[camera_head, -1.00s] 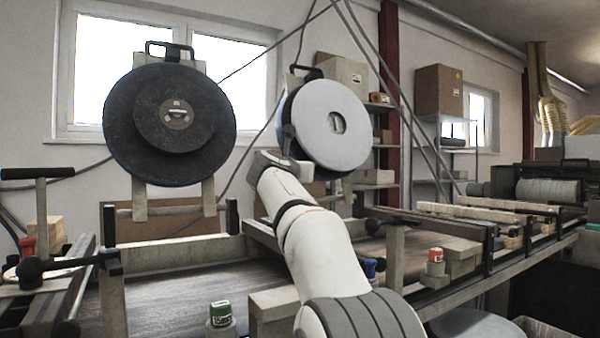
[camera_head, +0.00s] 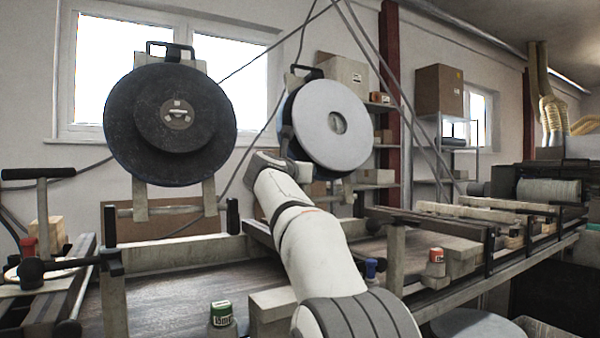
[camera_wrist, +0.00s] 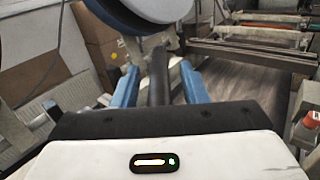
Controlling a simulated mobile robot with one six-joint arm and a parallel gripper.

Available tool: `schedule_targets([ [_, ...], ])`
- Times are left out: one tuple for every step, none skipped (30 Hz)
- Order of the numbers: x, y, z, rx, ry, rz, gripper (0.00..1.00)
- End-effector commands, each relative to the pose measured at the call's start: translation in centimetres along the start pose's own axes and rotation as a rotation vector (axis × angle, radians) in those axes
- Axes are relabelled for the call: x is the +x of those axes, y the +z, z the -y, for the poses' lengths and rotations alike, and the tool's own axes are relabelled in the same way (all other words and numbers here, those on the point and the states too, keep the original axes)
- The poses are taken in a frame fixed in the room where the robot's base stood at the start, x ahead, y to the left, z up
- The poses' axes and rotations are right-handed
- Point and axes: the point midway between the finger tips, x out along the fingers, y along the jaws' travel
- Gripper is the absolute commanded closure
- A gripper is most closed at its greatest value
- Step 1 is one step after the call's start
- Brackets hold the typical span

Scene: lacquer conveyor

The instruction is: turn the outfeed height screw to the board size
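In the wrist view my gripper (camera_wrist: 160,88) has two blue fingers set apart. A dark upright handle (camera_wrist: 158,72) stands between them, with a gap visible on both sides. It seems to belong to the station under the pale disc (camera_wrist: 155,8), but I cannot tell whether it is the outfeed height screw. In the head view my arm reaches toward the pale disc (camera_head: 330,122), and my gripper is hidden behind the arm. A black upright grip (camera_head: 360,204) shows right of the arm. No board size marking is readable.
A dark disc (camera_head: 170,125) stands left over the conveyor belt (camera_head: 165,300). Small containers with green (camera_head: 221,314), blue (camera_head: 371,268) and red (camera_head: 436,262) tops stand along the near side. Rails and rollers (camera_head: 548,192) lie at right.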

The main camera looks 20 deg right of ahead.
Motion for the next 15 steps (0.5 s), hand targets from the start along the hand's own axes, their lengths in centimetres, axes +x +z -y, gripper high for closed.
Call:
schedule_targets([
  [0.0,0.0,0.0,0.0,0.0,0.001,0.6],
  [0.0,0.1,0.0,0.0,0.0,0.001,0.6],
  [-0.1,0.1,0.0,0.0,0.001,0.001,0.6],
  [-0.2,0.1,0.0,0.0,0.001,0.001,0.6],
  [-0.4,0.1,0.0,0.001,0.001,0.001,0.6],
  [-0.8,0.1,0.0,0.001,0.001,0.0,0.6],
  [-1.1,0.1,0.0,0.0,0.001,0.0,0.6],
  [-1.6,0.1,-0.1,-0.001,0.002,0.0,0.6],
  [-2.2,0.1,-0.1,0.0,0.003,0.002,0.6],
  [-2.7,0.1,-0.1,0.0,0.003,0.001,0.6],
  [-3.2,0.1,0.0,0.0,0.004,0.001,0.6],
  [-4.0,0.1,-0.1,-0.001,0.003,0.001,0.6],
  [-4.5,0.1,-0.1,0.0,0.003,0.001,0.6],
  [-5.0,0.1,-0.1,0.0,0.003,0.0,0.6],
  [-5.6,0.1,0.0,0.0,0.003,0.001,0.6],
])
